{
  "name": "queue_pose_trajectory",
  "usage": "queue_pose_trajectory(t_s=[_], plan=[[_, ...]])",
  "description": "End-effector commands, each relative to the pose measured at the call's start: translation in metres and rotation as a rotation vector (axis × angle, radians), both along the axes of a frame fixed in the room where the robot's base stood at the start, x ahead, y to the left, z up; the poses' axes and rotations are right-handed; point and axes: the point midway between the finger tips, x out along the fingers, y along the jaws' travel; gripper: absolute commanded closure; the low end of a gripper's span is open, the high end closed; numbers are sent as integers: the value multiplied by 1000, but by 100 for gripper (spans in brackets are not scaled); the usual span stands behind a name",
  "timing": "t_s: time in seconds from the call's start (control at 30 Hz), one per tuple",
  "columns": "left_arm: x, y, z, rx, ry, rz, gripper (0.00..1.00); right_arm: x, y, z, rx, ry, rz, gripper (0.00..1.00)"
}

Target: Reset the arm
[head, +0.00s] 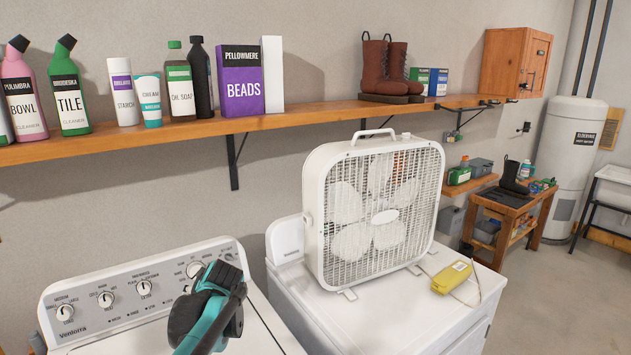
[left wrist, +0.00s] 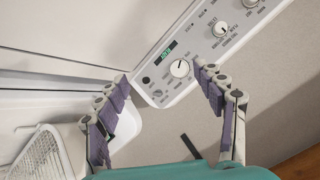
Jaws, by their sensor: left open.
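My left gripper (head: 207,302) is over the washer in the head view, at the right part of its control panel. In the left wrist view the gripper (left wrist: 165,90) is open, its purple-padded fingers spread wide with nothing between them. The washer's control panel (left wrist: 205,45), with knobs and a small green display, shows beyond the fingers. The gripper looks apart from the panel, though the exact gap is hard to tell. My right gripper is in neither view.
A white box fan (head: 312,225) stands on the dryer (head: 345,325), with a yellow device (head: 452,277) beside it. A wooden shelf (head: 200,128) above holds bottles, boxes and boots (head: 388,65). A wooden workbench (head: 510,207) and water heater (head: 570,150) stand at the back right.

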Motion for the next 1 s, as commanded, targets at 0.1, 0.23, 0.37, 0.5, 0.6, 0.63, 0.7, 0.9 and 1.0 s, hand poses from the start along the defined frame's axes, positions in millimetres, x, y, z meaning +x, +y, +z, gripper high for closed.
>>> queue_pose_trajectory(t_s=[0.1,0.23,0.37,0.5,0.6,0.63,0.7,0.9,1.0], plan=[[-62,-17,-4,-83,10,-22,31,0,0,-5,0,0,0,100],[-125,-37,-17,-176,17,-47,31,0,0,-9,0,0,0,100],[-186,-58,-39,-270,22,-74,31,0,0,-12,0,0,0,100],[-241,-79,-68,-358,23,-100,31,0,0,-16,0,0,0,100],[-267,-90,-87,-404,22,-114,31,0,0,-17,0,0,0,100],[-273,-93,-91,-416,22,-118,31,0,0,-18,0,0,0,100],[-282,-97,-99,-434,21,-123,31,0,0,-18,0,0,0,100],[-290,-102,-105,-451,21,-129,31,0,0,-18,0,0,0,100],[-290,-101,-105,-451,21,-129,31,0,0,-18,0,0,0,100]])
